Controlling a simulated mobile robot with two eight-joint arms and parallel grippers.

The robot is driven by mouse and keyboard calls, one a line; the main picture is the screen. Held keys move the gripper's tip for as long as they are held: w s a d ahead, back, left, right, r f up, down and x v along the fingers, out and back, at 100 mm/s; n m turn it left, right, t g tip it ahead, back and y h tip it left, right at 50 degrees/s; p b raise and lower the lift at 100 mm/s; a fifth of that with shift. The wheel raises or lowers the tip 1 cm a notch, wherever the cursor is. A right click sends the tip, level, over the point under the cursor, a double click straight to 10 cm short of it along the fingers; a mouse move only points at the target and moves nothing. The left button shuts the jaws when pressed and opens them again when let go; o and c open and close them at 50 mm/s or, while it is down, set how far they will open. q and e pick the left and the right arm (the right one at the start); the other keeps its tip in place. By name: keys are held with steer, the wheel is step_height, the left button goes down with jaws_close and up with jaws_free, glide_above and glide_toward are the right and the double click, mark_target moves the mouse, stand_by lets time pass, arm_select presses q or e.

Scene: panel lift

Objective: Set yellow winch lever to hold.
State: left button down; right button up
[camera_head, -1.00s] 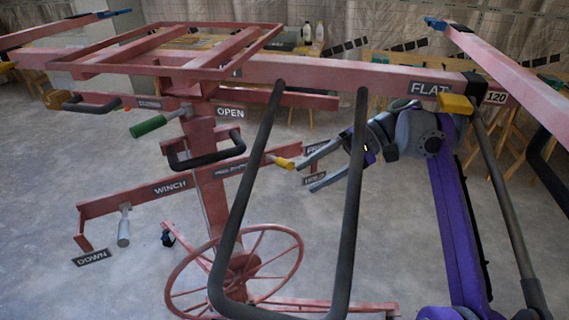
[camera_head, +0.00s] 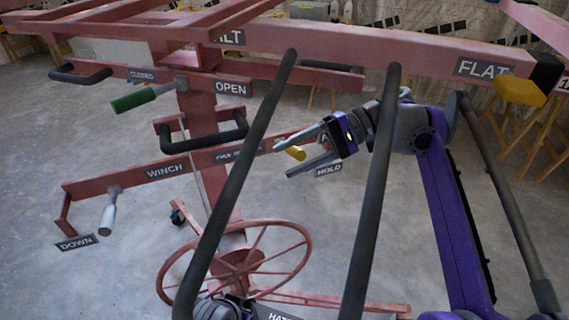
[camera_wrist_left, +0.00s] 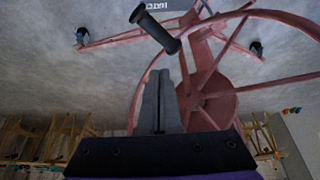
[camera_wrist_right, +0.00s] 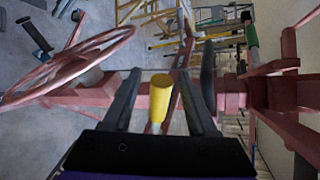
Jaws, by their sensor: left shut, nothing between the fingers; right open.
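The yellow winch lever (camera_head: 296,153) sticks out from the right end of the red winch bar, near the HOLD label (camera_head: 328,170) and a partly hidden label above it. My right gripper (camera_head: 284,160) is open, with its fingers on either side of the yellow lever. In the right wrist view the yellow lever (camera_wrist_right: 160,98) stands between the two open fingers (camera_wrist_right: 158,85), with gaps on both sides. My left gripper (camera_wrist_left: 158,90) is shut and empty in the left wrist view, close to a black handle (camera_wrist_left: 155,28); whether they touch is unclear.
A red handwheel (camera_head: 240,265) stands low in front of the post. A grey winch lever (camera_head: 108,212) hangs near the DOWN label (camera_head: 76,243). Long dark bars (camera_head: 240,175) cross the foreground.

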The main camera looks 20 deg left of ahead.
steer(key=shift+x, duration=1.05)
jaws_close()
stand_by(0.7)
